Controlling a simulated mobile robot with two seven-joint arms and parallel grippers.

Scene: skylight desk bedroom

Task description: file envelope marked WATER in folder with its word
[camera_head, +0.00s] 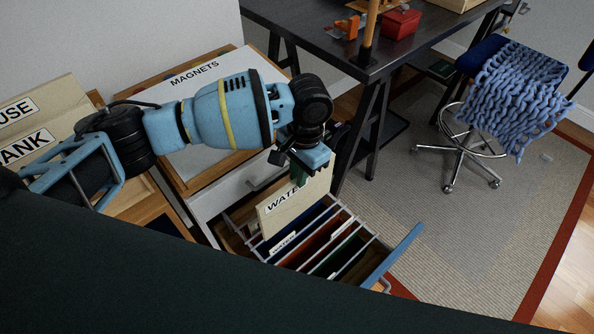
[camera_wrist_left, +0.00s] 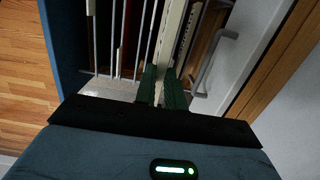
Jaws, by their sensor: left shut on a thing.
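My left gripper (camera_head: 303,172) is shut on the top edge of a cream envelope (camera_head: 292,202) with WATER printed on it. The envelope hangs upright over the open file drawer (camera_head: 232,240). In the left wrist view its edge shows between the green fingers (camera_wrist_left: 162,78). The drawer holds hanging folders on metal rails: a blue one (camera_head: 306,222), a red-brown one (camera_head: 318,243) and a green one (camera_head: 346,254). My right gripper is out of view.
A cabinet with a MAGNETS board (camera_head: 205,85) is behind my left arm. Other large envelopes (camera_head: 40,118) stand at the left. A dark desk (camera_head: 345,62) and a swivel chair (camera_head: 483,130) are beyond.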

